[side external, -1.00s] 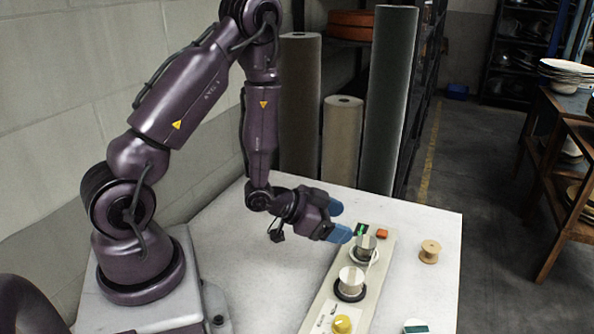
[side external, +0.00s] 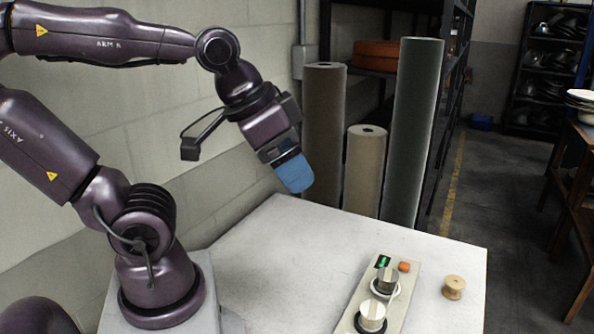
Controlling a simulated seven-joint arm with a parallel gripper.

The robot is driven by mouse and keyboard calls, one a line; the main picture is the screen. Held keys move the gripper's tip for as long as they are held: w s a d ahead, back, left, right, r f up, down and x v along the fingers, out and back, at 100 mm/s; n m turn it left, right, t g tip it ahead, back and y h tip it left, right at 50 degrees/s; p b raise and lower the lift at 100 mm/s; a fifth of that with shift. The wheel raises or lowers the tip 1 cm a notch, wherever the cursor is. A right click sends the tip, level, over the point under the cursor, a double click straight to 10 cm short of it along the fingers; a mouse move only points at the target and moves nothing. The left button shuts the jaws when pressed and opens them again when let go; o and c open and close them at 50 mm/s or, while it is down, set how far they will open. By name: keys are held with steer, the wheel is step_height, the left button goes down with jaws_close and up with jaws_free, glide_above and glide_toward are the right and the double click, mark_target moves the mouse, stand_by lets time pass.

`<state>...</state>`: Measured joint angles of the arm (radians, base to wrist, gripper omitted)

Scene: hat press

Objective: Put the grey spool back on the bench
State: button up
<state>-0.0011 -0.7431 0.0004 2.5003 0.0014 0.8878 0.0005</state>
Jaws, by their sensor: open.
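The grey spool (side external: 387,279) appears to be the metallic grey cylinder at the far end of the pale control panel, over a white ring. It stands on the panel, not on the bare bench (side external: 290,255). My gripper (side external: 293,174), with blue fingertips, is high above the back left of the bench, well apart from the grey cylinder. It is open, with nothing visible in it; one finger largely hides the other.
A pale cylinder (side external: 372,314) stands nearer on the panel (side external: 407,290), which also has a green display and an orange button (side external: 404,267). A wooden spool (side external: 453,287) stands to the right. Tall rolls (side external: 415,140) rise behind the bench. The bench's left part is clear.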

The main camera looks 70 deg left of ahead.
steer(key=shift+s, duration=0.15)
steer(key=n+g, duration=0.6)
steer(key=n, duration=0.9)
glide_above(388, 275)
step_height(388, 275, down, 17)
step_height(388, 275, down, 13)
steer(key=shift+r, duration=0.1)
steer(key=c, duration=1.1)
steer(key=shift+o, duration=0.2)
steer(key=shift+r, duration=0.1)
